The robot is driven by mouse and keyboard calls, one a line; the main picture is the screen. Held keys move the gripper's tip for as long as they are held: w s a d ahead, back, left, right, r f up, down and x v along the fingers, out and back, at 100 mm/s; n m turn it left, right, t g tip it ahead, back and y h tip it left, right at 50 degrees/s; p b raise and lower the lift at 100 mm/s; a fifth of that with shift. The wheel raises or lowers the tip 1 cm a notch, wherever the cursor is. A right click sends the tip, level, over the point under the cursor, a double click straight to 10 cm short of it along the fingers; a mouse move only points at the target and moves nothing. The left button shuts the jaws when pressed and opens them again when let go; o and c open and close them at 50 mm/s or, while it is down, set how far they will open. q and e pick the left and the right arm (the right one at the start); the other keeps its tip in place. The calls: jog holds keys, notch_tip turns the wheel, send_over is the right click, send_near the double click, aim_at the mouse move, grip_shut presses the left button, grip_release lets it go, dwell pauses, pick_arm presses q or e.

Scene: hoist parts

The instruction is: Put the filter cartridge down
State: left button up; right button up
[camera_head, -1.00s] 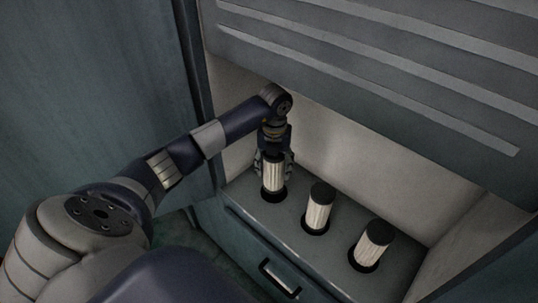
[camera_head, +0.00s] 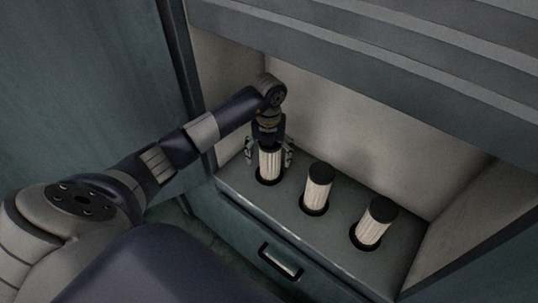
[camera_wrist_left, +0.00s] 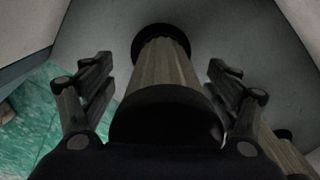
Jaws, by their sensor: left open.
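The leftmost filter cartridge (camera_head: 270,164), a white pleated cylinder, stands upright in a dark round seat on the grey shelf (camera_head: 340,222). In the left wrist view this cartridge (camera_wrist_left: 165,70) shows its black end cap close to the camera and its far end at a dark ring. My left gripper (camera_head: 269,156) points down over its top. Its fingers are open, one on each side, with visible gaps to the cartridge in the left wrist view (camera_wrist_left: 164,80). My right gripper is not in view.
Two more filter cartridges, a middle one (camera_head: 318,187) and a right one (camera_head: 375,224), stand in dark seats on the same shelf. A ribbed cover (camera_head: 370,70) hangs above. A drawer handle (camera_head: 280,261) sits on the front face.

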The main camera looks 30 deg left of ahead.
pick_arm(q)
jog(key=shift+r, duration=0.1)
notch_tip(320, 180, up, 7)
jog(key=p, duration=0.5)
jog(key=shift+f, duration=0.2)
jog(key=shift+r+p, duration=0.6)
jog(key=shift+f, duration=0.1)
